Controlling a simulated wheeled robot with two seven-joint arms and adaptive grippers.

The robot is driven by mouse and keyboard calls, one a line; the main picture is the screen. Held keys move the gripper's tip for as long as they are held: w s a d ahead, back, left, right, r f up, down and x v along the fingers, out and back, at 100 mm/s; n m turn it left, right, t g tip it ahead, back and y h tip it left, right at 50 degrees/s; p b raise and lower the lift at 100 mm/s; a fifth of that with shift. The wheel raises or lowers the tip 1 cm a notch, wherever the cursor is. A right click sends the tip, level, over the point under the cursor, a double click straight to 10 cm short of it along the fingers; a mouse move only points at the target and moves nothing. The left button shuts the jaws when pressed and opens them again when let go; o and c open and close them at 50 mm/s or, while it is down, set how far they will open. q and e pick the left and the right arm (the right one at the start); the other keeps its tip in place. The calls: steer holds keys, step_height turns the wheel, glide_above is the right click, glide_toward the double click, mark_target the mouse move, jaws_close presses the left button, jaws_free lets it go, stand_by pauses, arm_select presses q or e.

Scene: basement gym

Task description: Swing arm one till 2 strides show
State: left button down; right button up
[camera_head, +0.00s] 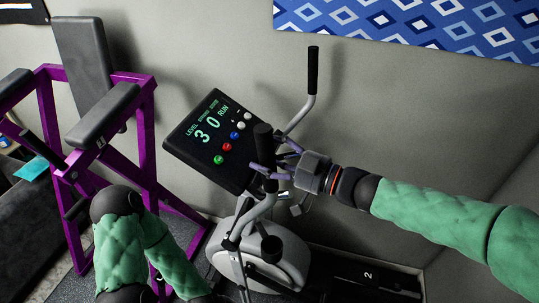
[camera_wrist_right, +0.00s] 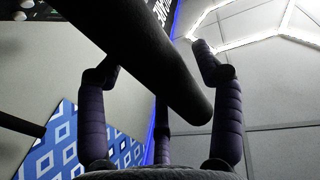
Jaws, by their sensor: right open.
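The elliptical trainer (camera_head: 265,262) stands in the middle of the head view. Its console (camera_head: 212,142) shows 3 under level, 0 under strides and RUN. One swing arm has a black grip (camera_head: 263,137) in front of the console's right edge; the other swing arm's grip (camera_head: 312,70) stands upright farther back. My right gripper (camera_head: 268,160) is open at the nearer grip. In the right wrist view the dark grip (camera_wrist_right: 165,70) passes between my open purple fingers (camera_wrist_right: 160,95); contact cannot be told. My left gripper is not in view.
A purple-framed exercise machine (camera_head: 147,140) with grey pads stands at left, close to my left arm. A blue patterned panel (camera_head: 430,25) hangs on the back wall. A dark base marked 2 (camera_head: 368,275) lies at lower right.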

jaws_close()
steer(key=shift+w+a+r+p, duration=0.1)
steer(key=shift+a+r+p, duration=0.15)
steer(key=shift+a+p, duration=0.15)
steer(key=w+a+r+g+h+p, duration=0.1)
steer(key=w+a+h+p, duration=0.1)
steer(key=a+p, duration=0.5)
steer(key=shift+w+a+r, duration=0.3)
steer(key=shift+w+a, duration=0.3)
steer(key=shift+a, duration=0.65)
jaws_free()
